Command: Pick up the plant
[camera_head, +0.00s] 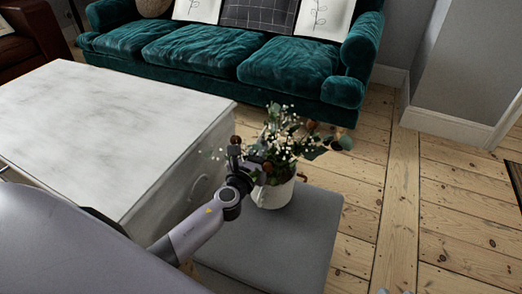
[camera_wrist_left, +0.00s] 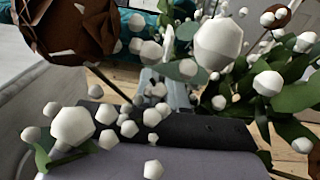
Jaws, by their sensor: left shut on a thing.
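The plant (camera_head: 284,140) has green leaves, small white blossoms and brown heads in a white pot (camera_head: 272,194). It is upright at the grey padded seat; I cannot tell whether the pot's base touches it. My left gripper (camera_head: 254,163) reaches in from the left and is shut on the plant at its left side, around the height of the pot's rim. The exact grip is hidden by foliage. In the left wrist view, white blossoms (camera_wrist_left: 219,45) and leaves (camera_wrist_left: 290,95) fill much of the picture and cover the fingertips. My right gripper is not in view.
A white-topped cabinet (camera_head: 100,125) stands close on the left of my left arm. The grey seat (camera_head: 300,235) lies under the plant. A teal sofa (camera_head: 225,55) stands behind. Bare floorboards (camera_head: 385,190) are free on the right.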

